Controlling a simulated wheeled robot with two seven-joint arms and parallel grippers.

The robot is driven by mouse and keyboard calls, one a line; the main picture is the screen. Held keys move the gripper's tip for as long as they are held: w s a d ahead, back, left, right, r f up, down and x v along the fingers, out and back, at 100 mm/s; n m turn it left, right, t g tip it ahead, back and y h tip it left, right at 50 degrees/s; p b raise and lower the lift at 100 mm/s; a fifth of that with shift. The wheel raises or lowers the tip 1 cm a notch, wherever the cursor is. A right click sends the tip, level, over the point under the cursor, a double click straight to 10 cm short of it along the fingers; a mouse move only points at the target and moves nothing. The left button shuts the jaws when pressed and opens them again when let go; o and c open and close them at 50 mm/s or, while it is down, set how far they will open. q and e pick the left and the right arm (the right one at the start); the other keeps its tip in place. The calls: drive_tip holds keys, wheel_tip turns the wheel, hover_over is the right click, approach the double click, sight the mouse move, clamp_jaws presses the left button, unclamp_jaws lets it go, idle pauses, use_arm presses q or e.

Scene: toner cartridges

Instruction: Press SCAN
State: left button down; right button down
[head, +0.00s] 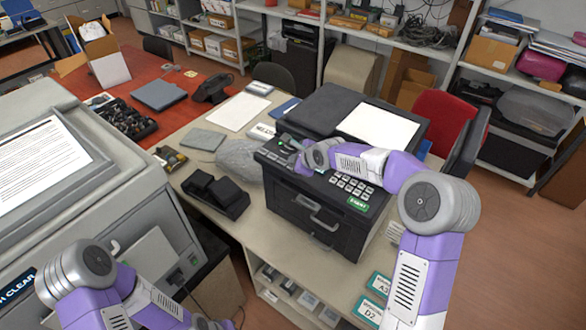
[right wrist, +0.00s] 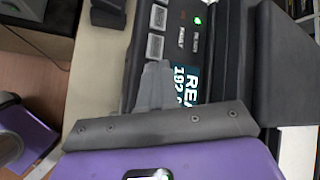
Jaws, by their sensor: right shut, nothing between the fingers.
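The black printer (head: 312,215) stands on the light table with its control panel facing me. My right gripper (head: 287,146) is shut and empty over the left part of that panel. In the right wrist view its closed fingertips (right wrist: 155,66) are beside a grey square button (right wrist: 155,47); I cannot tell whether they touch. A second grey button (right wrist: 159,17) lies beyond it. The lit display (right wrist: 187,85) is partly hidden by the fingers. No SCAN label is readable. My left arm is at the lower left, its gripper (head: 208,323) cut off by the bottom edge.
The panel also has a keypad (head: 352,185) and a green key (head: 357,203). A black holder (head: 217,195) and a grey crumpled bag (head: 238,158) stand left of the printer. A large grey machine (head: 130,160) fills the left. A red chair (head: 440,120) is behind at right.

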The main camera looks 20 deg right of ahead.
drive_tip(key=shift+f+b, duration=0.5)
idle(0.8)
drive_tip(key=shift+r, duration=0.15)
drive_tip(key=shift+r+p, duration=0.4)
drive_tip(key=shift+r, duration=0.25)
drive_tip(key=shift+r+p, duration=1.5)
drive_tip(key=shift+r, duration=1.05)
